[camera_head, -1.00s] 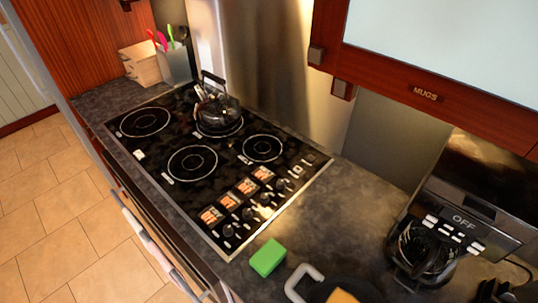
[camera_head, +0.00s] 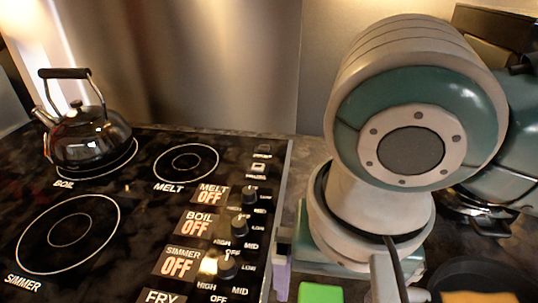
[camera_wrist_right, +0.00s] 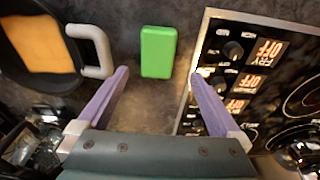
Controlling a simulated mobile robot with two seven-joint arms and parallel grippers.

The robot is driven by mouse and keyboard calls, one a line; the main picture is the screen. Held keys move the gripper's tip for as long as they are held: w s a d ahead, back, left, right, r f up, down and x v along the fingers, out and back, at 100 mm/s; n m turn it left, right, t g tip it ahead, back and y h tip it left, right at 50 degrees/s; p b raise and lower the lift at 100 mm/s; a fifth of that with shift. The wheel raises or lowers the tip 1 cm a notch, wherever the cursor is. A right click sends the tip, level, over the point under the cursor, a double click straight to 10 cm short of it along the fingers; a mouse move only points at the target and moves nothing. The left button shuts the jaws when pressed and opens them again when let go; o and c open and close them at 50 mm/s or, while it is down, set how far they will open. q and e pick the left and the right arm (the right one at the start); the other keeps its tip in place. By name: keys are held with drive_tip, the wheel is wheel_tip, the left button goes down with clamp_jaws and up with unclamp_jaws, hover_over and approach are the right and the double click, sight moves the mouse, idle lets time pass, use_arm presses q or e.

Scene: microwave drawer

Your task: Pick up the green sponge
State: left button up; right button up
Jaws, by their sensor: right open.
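The green sponge (camera_wrist_right: 158,52) lies on the dark counter in the right wrist view, between the stove's edge and a pan handle. It also shows at the bottom edge of the head view (camera_head: 320,292), partly cut off. My right gripper (camera_wrist_right: 161,74) is open and empty, with its two purple fingers spread wide. In the wrist view the sponge appears between and just past the fingertips, apart from both. In the head view my right arm covers much of the right side, and one purple finger shows left of the wrist. My left gripper is not in view.
A dark pan (camera_wrist_right: 72,72) with a light handle (camera_wrist_right: 98,50) and an orange-tan item (camera_wrist_right: 40,42) in it sits left of the sponge in the wrist view. The stove (camera_wrist_right: 262,85) with its knobs is to the right. A kettle (camera_head: 90,140) stands on a back burner.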

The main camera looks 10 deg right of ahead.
drive_tip(key=f, duration=0.4)
drive_tip(key=shift+w+d+f, duration=0.1)
drive_tip(key=shift+w+d, duration=0.05)
drive_tip(key=shift+d, duration=0.15)
drive_tip(key=f, duration=0.3)
drive_tip(key=f+b, duration=0.1)
drive_tip(key=f, duration=0.1)
drive_tip(key=shift+w+d, duration=0.15)
drive_tip(key=shift+w, duration=0.25)
drive_tip(key=shift+r, duration=0.1)
drive_tip(key=c, duration=1.3)
drive_tip(key=shift+r, duration=0.5)
drive_tip(key=shift+c, duration=0.2)
use_arm(q)
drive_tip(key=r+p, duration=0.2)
drive_tip(key=p, duration=0.1)
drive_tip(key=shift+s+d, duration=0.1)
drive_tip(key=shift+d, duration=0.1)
use_arm(e)
wheel_tip(320, 180, up, 19)
